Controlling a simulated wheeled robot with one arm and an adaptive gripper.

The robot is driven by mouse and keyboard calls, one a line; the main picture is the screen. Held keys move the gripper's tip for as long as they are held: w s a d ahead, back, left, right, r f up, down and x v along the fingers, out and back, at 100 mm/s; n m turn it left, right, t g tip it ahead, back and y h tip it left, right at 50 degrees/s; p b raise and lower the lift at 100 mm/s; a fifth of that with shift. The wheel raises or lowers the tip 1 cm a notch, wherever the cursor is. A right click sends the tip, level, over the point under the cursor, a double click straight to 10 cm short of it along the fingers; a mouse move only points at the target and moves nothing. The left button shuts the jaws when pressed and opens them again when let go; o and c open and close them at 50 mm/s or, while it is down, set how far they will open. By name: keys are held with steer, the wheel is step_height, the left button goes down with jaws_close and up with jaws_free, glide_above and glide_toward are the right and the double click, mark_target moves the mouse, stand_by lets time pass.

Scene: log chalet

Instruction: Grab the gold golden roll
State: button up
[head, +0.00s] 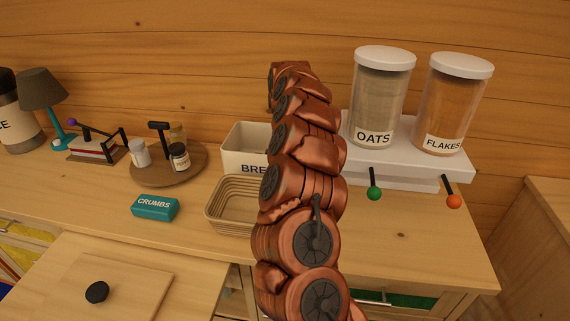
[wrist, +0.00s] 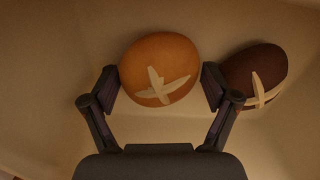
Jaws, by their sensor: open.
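The golden roll (wrist: 160,68) is a round orange-brown bun with a pale cross on top, in the middle of the wrist view. My gripper (wrist: 158,82) is open, with one finger on each side of the golden roll. The fingers are close to its sides; I cannot tell whether they touch it. A darker brown roll (wrist: 254,76) with a pale cross lies just right of the right finger. Both rolls lie inside a pale container. In the head view my arm hides the gripper and the rolls.
A cream bin with partly hidden lettering (head: 244,160) stands behind a woven basket (head: 228,212). A white shelf holds the OATS jar (head: 378,100) and the FLAKES jar (head: 450,105). A teal CRUMBS box (head: 155,208) and a round wooden tray (head: 150,175) stand to the left.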

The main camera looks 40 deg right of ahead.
steer(key=c, duration=0.8)
